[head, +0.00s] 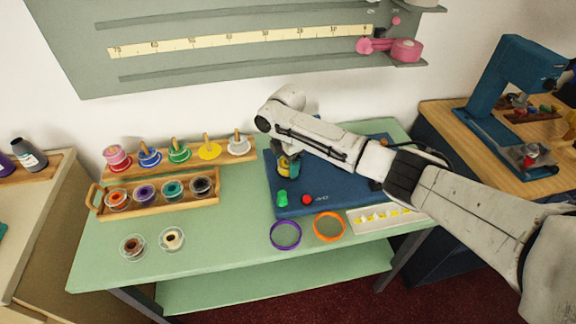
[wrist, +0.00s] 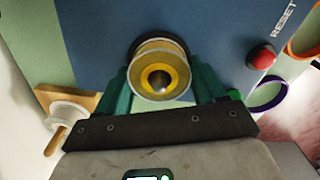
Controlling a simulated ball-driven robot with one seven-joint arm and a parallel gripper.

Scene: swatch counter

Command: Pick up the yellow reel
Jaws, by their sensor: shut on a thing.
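The yellow reel (wrist: 145,61) sits between the two teal fingers of my gripper (wrist: 160,85) in the wrist view, with its dark centre hole facing the camera. A dark round shape shows just behind its far edge. In the head view my gripper (head: 287,166) points down over the left part of the blue board (head: 340,187), and the yellow reel (head: 289,172) is partly hidden by the fingers. My gripper is shut on the reel. I cannot tell whether the reel touches the board.
A peg rack (head: 192,153) with coloured discs stands left, with a wooden tray (head: 155,207) of several reels before it. A green piece (head: 282,198) and red button (head: 307,200) are on the board. Purple (head: 285,235) and orange (head: 328,227) rings lie in front.

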